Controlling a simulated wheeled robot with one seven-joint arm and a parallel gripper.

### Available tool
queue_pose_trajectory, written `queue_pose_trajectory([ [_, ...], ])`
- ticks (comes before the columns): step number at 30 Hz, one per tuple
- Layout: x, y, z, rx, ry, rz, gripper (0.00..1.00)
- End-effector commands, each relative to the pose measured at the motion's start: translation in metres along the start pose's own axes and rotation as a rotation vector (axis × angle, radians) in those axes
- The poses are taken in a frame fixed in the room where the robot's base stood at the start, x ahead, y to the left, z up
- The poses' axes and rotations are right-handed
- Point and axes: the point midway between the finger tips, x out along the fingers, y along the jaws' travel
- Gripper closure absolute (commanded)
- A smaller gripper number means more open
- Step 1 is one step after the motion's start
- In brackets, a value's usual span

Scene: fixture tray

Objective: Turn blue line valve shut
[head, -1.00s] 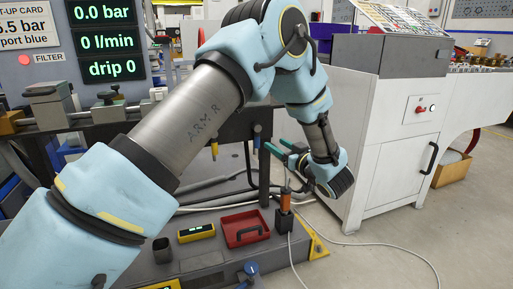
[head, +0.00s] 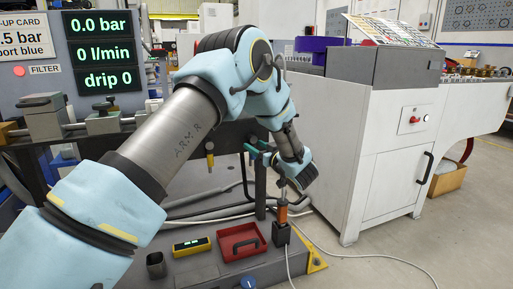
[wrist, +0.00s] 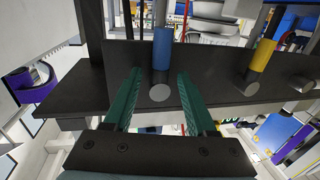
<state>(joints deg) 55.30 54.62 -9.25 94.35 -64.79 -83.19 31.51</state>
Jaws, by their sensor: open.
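The blue-sleeved valve handle (wrist: 163,47) hangs upright in front of a dark bar in the wrist view, with a round grey end (wrist: 160,92) at its bottom. My gripper (wrist: 159,76) has its two green fingers apart, one on each side of the handle's lower end in that view. Whether they touch it or how deep they reach cannot be told. In the head view my gripper (head: 256,149) is by the dark stand, close to the blue handle, which is small and partly hidden there. A yellow-sleeved handle (wrist: 262,55) hangs to the right in the wrist view.
The display (head: 104,52) reads 0.0 bar, 0 l/min, drip 0. A red tray (head: 225,249), a yellow device (head: 192,245) and an orange-topped tool (head: 282,214) in a dark holder stand on the base below. A white cabinet (head: 385,150) is right of my arm.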

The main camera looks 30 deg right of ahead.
Motion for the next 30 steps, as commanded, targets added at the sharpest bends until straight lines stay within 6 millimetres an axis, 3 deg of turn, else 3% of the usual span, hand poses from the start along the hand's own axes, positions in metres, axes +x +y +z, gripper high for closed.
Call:
queue_pose_trajectory([
  [4,-0.0002,0.0001,0.0001,0.0,0.0,0.0,0.45],
  [18,-0.0006,0.0002,0.0002,0.0,0.0,0.001,0.98],
  [30,-0.0007,0.0002,0.0,0.0,0.0,0.001,1.0],
])
